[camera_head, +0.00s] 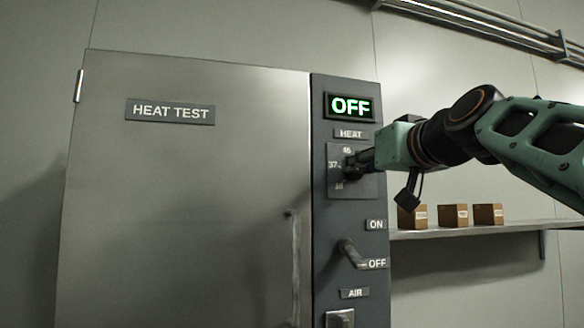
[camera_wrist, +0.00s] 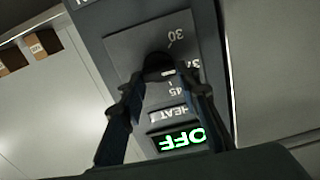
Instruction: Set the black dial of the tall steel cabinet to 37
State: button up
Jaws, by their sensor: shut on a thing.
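The tall steel cabinet (camera_head: 190,200) has a dark control strip on its right side. The black dial (camera_wrist: 158,66) sits on a grey plate (camera_head: 370,185) under the HEAT label, with marks 45, 37 and 30. My gripper (camera_head: 357,164) reaches in from the right and is shut on the dial, hiding most of it in the head view. In the wrist view, upside down, my gripper (camera_wrist: 157,85) has a finger on each side. A short pale mark shows on the dial's side toward the partly hidden 37; its exact setting is unclear.
The green display (camera_head: 352,107) above the dial reads OFF. Below is a lever switch (camera_head: 350,252) pointing toward its OFF label, then an AIR label and another control. A door handle (camera_head: 295,265) stands left. A shelf (camera_head: 480,229) with small boxes (camera_head: 453,216) lies right, below my arm.

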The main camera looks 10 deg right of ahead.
jog(key=shift+m, duration=1.1)
jog(key=shift+d, duration=0.1)
jog(key=o, duration=1.2)
jog(key=shift+c, duration=0.2)
jog(key=s, duration=1.2)
jog(key=shift+d, duration=0.15)
